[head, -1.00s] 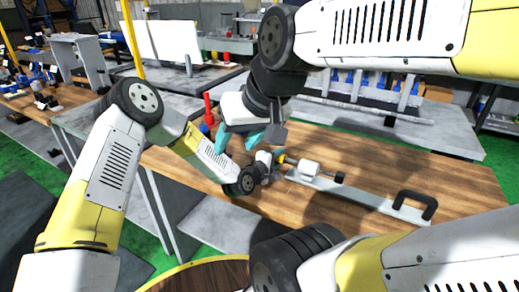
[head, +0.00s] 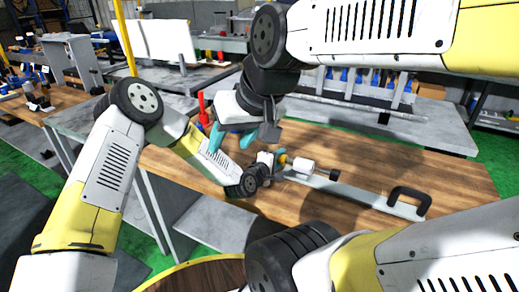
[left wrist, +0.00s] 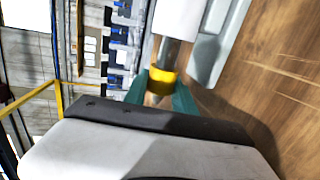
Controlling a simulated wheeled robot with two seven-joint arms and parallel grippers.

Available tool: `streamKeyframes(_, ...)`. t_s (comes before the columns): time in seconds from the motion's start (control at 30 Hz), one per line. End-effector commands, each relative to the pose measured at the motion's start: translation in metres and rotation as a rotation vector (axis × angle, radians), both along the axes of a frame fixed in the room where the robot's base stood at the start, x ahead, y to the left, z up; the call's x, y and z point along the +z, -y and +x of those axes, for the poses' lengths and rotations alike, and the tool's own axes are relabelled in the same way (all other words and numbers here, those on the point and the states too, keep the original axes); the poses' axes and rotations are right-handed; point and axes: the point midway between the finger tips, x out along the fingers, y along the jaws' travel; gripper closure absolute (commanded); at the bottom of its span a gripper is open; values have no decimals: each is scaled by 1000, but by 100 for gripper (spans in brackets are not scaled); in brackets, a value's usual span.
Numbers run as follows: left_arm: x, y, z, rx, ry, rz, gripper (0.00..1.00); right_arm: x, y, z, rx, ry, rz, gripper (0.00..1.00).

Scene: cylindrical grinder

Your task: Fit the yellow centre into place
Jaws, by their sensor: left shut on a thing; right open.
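The yellow centre (head: 285,159) is between the fingers of my left gripper (head: 279,158), which is shut on it. In the left wrist view it shows as a yellow band (left wrist: 162,76) with a grey pointed tip towards the camera and a grey shank on the far side. The shank lines up with the end of a white cylinder (head: 303,165), the tailstock; how deep it sits inside is hidden. The white cylinder has a dark knob (head: 333,174) at its far end. My right gripper (head: 232,142) is open and empty, above and left of the left one.
The white cylinder stands on a long grey bar (head: 365,195) with a black handle (head: 410,200) at its right end. A red bottle-like thing (head: 203,108) stands behind my grippers. The wooden tabletop (head: 430,168) is clear at the right.

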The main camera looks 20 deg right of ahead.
Motion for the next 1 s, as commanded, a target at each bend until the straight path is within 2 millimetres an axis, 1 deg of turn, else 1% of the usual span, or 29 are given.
streamKeyframes(1.0,2,16,-20,0,1,-3,100,0,0,0,0,0,0,49)
